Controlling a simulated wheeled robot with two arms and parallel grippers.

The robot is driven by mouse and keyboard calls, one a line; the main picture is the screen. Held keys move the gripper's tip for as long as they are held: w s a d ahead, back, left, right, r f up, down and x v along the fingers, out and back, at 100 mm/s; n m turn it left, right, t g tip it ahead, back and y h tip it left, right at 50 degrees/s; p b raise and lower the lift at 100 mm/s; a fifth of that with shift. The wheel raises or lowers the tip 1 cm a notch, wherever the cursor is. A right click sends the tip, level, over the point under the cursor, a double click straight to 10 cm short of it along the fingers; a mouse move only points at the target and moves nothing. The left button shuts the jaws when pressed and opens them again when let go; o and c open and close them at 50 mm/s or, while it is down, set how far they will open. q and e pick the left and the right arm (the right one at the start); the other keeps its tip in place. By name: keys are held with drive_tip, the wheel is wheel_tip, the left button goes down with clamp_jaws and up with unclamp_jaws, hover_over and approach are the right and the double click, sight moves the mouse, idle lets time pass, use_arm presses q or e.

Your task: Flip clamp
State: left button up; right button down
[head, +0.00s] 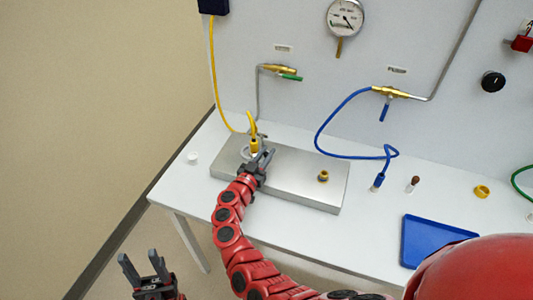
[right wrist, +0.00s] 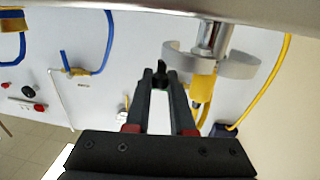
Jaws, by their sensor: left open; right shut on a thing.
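The clamp is a grey ring (head: 244,153) around the base of a yellow-hosed fitting (head: 254,146), at the left end of a metal block (head: 300,178). In the right wrist view the grey ring (right wrist: 238,66) curves around a metal post, with the yellow fitting (right wrist: 203,85) beside it. My right gripper (head: 266,155) is at the clamp; in its wrist view the fingers (right wrist: 161,76) are shut on a small dark piece at their tips, apparently the clamp's handle; its join to the ring is not clear. My left gripper (head: 138,259) is open and empty, low at the left, off the table.
A brass fitting (head: 323,176) sits on the block's right part. A blue hose end (head: 377,183), a small brown-topped item (head: 412,184), a yellow ring (head: 482,191) and a blue tray (head: 428,240) are to the right. A white cap (head: 193,158) lies left of the block. The panel with gauge (head: 345,17) stands behind.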

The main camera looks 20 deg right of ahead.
drive_tip(key=y+p, duration=0.1)
drive_tip(key=n+t+y+p, duration=0.1)
drive_tip(key=p, duration=0.1)
drive_tip(key=shift+w+d+r+n+p, duration=0.25)
drive_tip(key=shift+w+r+n+p, duration=0.05)
drive_tip(key=shift+r, duration=0.1)
drive_tip(key=shift+w+f+n+t+y+p, duration=0.2)
drive_tip(key=shift+n+t+y+p, duration=0.15)
drive_tip(key=shift+n+t+y, duration=0.25)
drive_tip(key=shift+w+n+t+y, duration=0.2)
drive_tip(key=shift+n+t+y, duration=0.1)
drive_tip(key=shift+y, duration=0.3)
drive_tip(key=shift+w+a+f+n+t+y, duration=0.1)
drive_tip(key=shift+w+n+t+y, duration=0.15)
drive_tip(key=shift+n+y, duration=0.25)
drive_tip(key=shift+w+f+n+t+y, duration=0.15)
drive_tip(key=shift+n+t+y, duration=0.15)
drive_tip(key=shift+y, duration=0.4)
drive_tip(key=c, duration=0.8)
unclamp_jaws()
drive_tip(key=shift+o, duration=0.2)
drive_tip(key=shift+s, duration=0.1)
